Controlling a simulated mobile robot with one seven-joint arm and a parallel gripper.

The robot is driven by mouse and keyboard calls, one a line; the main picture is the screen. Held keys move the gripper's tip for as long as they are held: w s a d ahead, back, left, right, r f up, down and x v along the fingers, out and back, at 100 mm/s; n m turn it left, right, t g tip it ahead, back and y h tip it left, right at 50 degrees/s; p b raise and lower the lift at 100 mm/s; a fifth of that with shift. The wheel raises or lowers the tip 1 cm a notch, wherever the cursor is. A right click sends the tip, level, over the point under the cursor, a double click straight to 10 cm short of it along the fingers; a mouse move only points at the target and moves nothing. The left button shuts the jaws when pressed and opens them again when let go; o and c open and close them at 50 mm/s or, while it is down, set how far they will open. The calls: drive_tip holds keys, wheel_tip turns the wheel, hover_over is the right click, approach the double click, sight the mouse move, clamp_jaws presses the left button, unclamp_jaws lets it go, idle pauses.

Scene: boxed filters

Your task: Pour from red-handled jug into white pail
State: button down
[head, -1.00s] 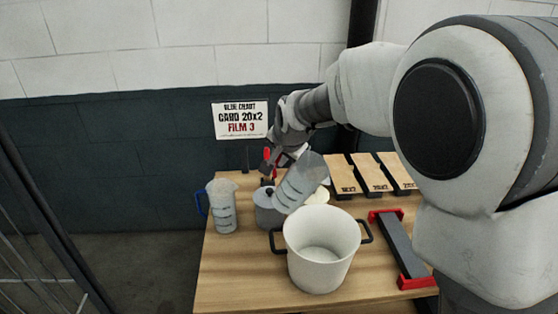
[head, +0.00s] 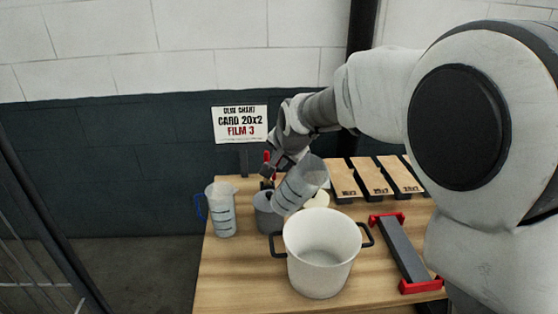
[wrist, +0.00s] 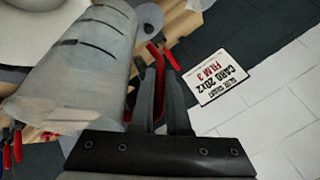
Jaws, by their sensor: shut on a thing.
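The red-handled jug (head: 301,183) is a translucent grey measuring jug with dark level marks. It is tilted in the air, behind and a little left of the white pail. My gripper (head: 272,172) is shut on its red handle; in the wrist view the fingers (wrist: 160,95) close around the red handle, and the jug body (wrist: 85,60) lies beside them. The white pail (head: 322,262) with dark side handles stands upright and open on the table. Its inside looks pale and empty. No stream from the jug shows.
A blue-handled jug (head: 222,212) stands at the table's left. A grey container (head: 266,212) and a cream round item (head: 318,199) sit behind the pail. A dark bar with red ends (head: 402,249) lies right. Boxed filters (head: 375,179) and a sign (head: 240,124) are at the back.

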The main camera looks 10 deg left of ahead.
drive_tip(key=shift+d+r+t+y+b, duration=0.1)
drive_tip(key=shift+r+t+y+b, duration=0.2)
drive_tip(key=shift+b, duration=1.25)
drive_tip(key=shift+s+d+m+t+y+b, duration=0.2)
drive_tip(key=shift+t+y+b, duration=0.25)
drive_tip(key=shift+b, duration=2.15)
drive_tip(key=shift+s+d+m+t+y+b, duration=0.2)
drive_tip(key=shift+y+b, duration=0.35)
drive_tip(key=shift+b, duration=2)
idle(1.3)
